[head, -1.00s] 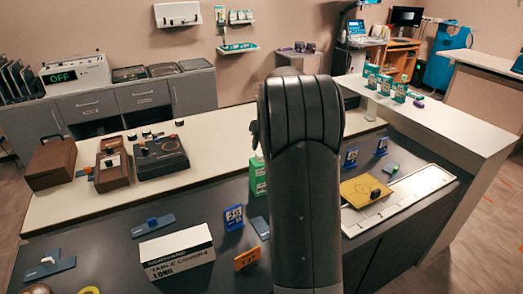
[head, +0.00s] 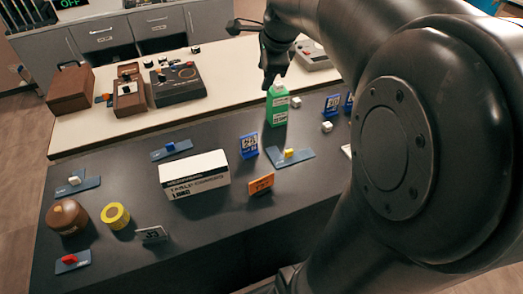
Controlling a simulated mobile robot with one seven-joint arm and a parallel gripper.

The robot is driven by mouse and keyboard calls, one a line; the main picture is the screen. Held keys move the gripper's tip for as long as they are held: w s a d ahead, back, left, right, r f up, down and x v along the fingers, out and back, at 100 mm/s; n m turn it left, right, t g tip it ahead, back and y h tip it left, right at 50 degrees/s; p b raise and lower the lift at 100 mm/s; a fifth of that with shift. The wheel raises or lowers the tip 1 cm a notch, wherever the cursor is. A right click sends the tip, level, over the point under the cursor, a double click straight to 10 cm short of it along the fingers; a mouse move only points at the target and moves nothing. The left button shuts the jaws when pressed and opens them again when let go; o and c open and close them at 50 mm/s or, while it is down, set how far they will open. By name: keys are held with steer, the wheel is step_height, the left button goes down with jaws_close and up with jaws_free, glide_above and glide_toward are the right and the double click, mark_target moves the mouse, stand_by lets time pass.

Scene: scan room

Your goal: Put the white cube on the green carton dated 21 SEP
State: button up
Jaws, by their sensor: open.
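A green carton (head: 277,107) stands upright near the back edge of the dark table. It has a white label whose date I cannot read. My gripper (head: 274,82) is open and points down right at the carton's top, partly hiding it. A small pale patch (head: 279,82) shows there; I cannot tell whether it is a white cube or the carton's top. One white cube (head: 296,102) lies just right of the carton, and another (head: 327,127) lies farther right. A third white cube (head: 74,181) sits on a blue holder at the left.
Blue date cards (head: 249,146), an orange card (head: 261,184) and a white box (head: 195,175) stand on the dark table (head: 230,225). A yellow roll (head: 115,216) and brown pot (head: 67,217) are at the left. My arm covers the right side.

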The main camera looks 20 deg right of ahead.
steer(key=s+a+f+n, duration=0.2)
steer(key=s+a+n, duration=0.3)
steer(key=s+n, duration=0.5)
steer(key=s+a+f+n, duration=0.2)
steer(key=s+a+n, duration=0.2)
steer(key=s+n, duration=0.6)
steer(key=shift+s+a+f+n+t+h, duration=0.3)
steer(key=shift+a, duration=0.05)
steer(key=shift+o, duration=0.2)
